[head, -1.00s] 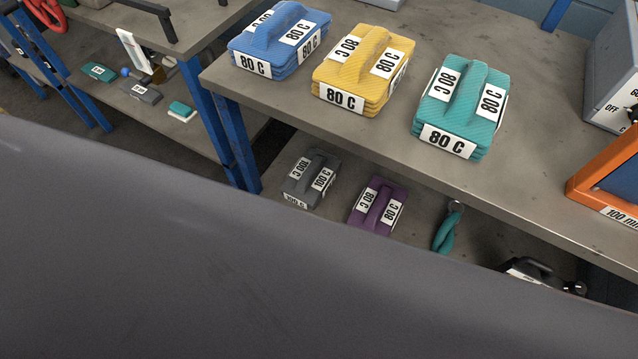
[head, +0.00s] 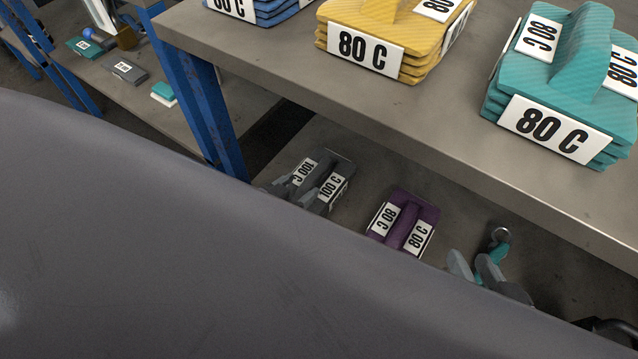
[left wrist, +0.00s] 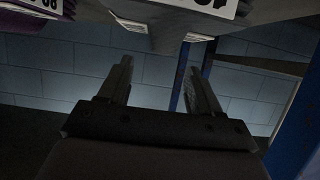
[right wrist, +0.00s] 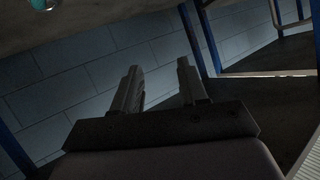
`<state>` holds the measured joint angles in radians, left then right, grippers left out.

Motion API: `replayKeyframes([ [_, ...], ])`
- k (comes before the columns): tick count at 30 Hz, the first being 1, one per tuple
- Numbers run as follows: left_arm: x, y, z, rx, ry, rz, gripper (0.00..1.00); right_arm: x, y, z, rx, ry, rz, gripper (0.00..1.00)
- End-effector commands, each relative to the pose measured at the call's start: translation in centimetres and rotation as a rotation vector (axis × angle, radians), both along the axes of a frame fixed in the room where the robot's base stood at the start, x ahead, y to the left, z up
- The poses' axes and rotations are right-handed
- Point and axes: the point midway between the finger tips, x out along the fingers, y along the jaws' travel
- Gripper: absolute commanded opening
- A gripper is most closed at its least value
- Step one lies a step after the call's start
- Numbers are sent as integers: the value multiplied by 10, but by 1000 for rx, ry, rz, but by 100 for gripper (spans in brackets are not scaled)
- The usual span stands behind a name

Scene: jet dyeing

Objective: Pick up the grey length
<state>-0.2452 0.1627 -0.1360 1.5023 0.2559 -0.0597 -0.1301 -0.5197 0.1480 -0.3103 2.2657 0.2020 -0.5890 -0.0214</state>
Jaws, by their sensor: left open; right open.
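The grey length (head: 343,158) lies on the lower shelf, with a raised handle and white 100 C labels. My left gripper (head: 290,192) is at its near left side in the head view, open, with its fingers overlapping the near edge. I cannot tell whether they touch. In the left wrist view the open left gripper (left wrist: 158,70) has nothing between its fingers; a large white label shows above them. My right gripper (head: 472,268) is open in front of a teal twisted item (head: 497,250) on the same shelf. It is empty in the right wrist view (right wrist: 158,68).
A purple length (head: 428,212) marked 80 C lies right of the grey one. Blue (head: 268,12), yellow (head: 380,30) and teal (head: 570,90) stacks stand on the bench (head: 290,65) above. A blue leg (head: 215,120) stands left. My grey body hides the foreground.

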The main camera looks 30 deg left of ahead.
Motion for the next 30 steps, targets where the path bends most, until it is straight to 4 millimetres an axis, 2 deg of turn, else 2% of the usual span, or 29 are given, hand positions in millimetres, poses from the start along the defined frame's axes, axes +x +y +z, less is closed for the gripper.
replayKeyframes([
  [13, 49, -6, -22, -2, -1, 0, 64, 5, 20, -8, 125, -6, 40, 43],
  [23, 56, -7, -22, -2, 1, -1, 64, 5, 21, -5, 134, -12, 44, 43],
  [24, 56, -7, -22, -2, 1, -1, 61, 5, 21, -5, 134, -12, 44, 43],
  [26, 56, -7, -22, -2, 1, -1, 41, 5, 21, -5, 134, -12, 44, 43],
  [27, 56, -7, -22, -2, 1, -1, 28, 5, 21, -5, 134, -12, 44, 43],
  [30, 56, -7, -22, -2, 1, -1, 0, 5, 21, -6, 134, -11, 44, 43],
])
